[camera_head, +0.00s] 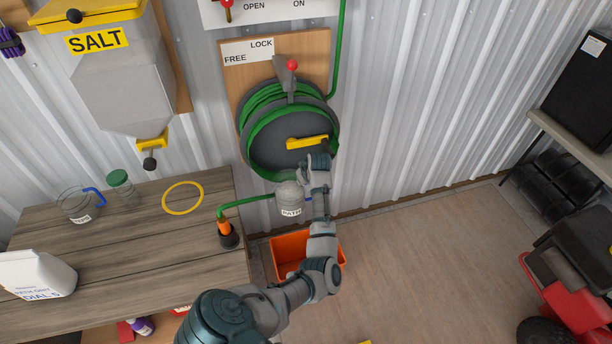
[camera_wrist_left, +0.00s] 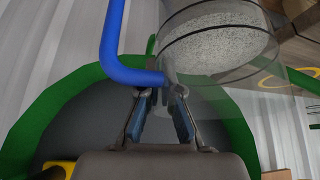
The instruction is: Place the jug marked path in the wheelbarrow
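The clear jug marked PATH (camera_head: 290,199), with pale grains inside and a blue handle, hangs in the air in front of the hose reel, past the bench's right edge. In the left wrist view, the jug (camera_wrist_left: 215,45) is at the upper right, and my left gripper's fingers (camera_wrist_left: 163,95) close at the lower end of its blue handle (camera_wrist_left: 115,40). In the head view my left arm partly hides this grip. A red body with a black wheel (camera_head: 545,331) is cut off at the lower right; I cannot tell if it is the wheelbarrow. My right gripper is not seen.
The bench (camera_head: 130,250) at left holds another blue-handled jug (camera_head: 77,204), a green-lidded jar (camera_head: 122,187), a yellow ring (camera_head: 183,213) and a white container (camera_head: 38,275). An orange bin (camera_head: 288,246) stands on the floor under my arm.

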